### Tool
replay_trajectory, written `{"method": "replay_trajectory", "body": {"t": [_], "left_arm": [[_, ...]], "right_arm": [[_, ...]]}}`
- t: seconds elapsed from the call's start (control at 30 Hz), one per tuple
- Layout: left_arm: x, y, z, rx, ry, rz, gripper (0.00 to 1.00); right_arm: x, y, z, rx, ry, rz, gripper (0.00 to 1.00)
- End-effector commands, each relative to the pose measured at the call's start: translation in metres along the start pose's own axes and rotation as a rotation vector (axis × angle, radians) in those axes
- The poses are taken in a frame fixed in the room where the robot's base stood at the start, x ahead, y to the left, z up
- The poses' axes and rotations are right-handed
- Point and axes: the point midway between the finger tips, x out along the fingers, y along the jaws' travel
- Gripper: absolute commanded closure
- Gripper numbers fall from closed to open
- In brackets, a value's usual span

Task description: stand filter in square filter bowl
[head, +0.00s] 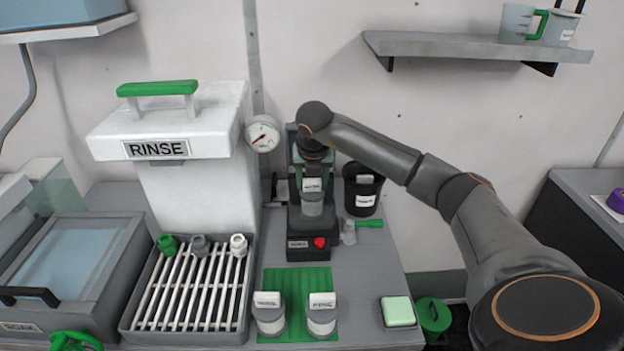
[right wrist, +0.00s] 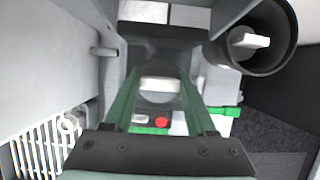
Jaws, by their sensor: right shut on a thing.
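My right gripper (head: 312,182) points down over the black unit (head: 308,235) with a red button. It is shut on a grey cylindrical piece with a white label tab (head: 312,204), which I take to be the filter. This piece also shows between the green-edged fingers in the right wrist view (right wrist: 160,85). It looks upright; whether its base touches the unit is hard to tell. I cannot pick out a square filter bowl for sure; the piece and gripper cover part of the unit. Two similar labelled pieces stand on the green mat (head: 297,278). My left gripper is not in view.
A black round container (head: 362,190) stands close to the right of the unit. A pressure gauge (head: 262,134) and the RINSE tank (head: 168,125) are at left. A rack (head: 187,295) with three fittings lies in front.

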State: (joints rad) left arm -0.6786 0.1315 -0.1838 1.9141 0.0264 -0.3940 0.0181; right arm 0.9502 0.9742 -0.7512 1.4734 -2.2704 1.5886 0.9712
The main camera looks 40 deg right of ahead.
Motion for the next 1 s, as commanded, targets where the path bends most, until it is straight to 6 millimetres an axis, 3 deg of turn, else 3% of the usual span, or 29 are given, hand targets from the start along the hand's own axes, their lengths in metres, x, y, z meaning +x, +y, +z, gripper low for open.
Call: {"method": "replay_trajectory", "body": {"t": [0.37, 0.4, 0.67, 1.0], "left_arm": [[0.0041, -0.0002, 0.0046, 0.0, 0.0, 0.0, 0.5], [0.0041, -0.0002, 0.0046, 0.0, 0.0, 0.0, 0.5], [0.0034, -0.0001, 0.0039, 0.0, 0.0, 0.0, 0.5], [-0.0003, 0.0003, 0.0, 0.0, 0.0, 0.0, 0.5]], "right_arm": [[0.0064, 0.0003, -0.0025, 0.0, 0.0, 0.001, 1.0], [0.0066, 0.0002, -0.0026, 0.0, 0.0, 0.0, 0.42], [0.0055, 0.0002, -0.0022, 0.0, 0.0, 0.0, 0.14], [-0.0008, 0.0003, 0.0006, 0.0, -0.001, 0.001, 0.14]]}}
